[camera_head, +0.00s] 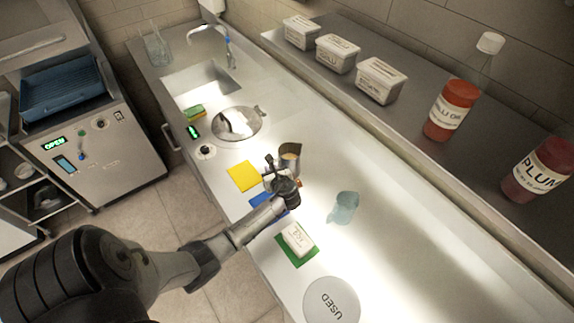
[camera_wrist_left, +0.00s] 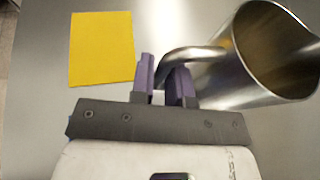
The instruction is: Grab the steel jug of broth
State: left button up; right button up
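The steel jug (camera_head: 291,150) stands on the counter in the head view, with yellowish liquid visible at its mouth. In the left wrist view the jug (camera_wrist_left: 243,75) is at the right, and its curved handle reaches left to my fingers. My left gripper (camera_head: 277,176) is beside the jug on its near side. In the left wrist view the purple fingers of my left gripper (camera_wrist_left: 162,85) are close together with the handle between them, filling the gap. The jug looks to be on the counter. My right gripper is not in view.
A yellow square (camera_head: 242,176) and a blue square (camera_head: 262,201) lie near my left gripper. A white tub (camera_head: 298,238) sits on a green square. A bluish cup (camera_head: 343,207) and a round "USED" plate (camera_head: 332,301) are nearby. A round metal lid (camera_head: 238,122) lies farther back.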

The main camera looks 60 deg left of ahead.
pick_arm(q)
grip_shut()
jog(key=shift+r, duration=0.1)
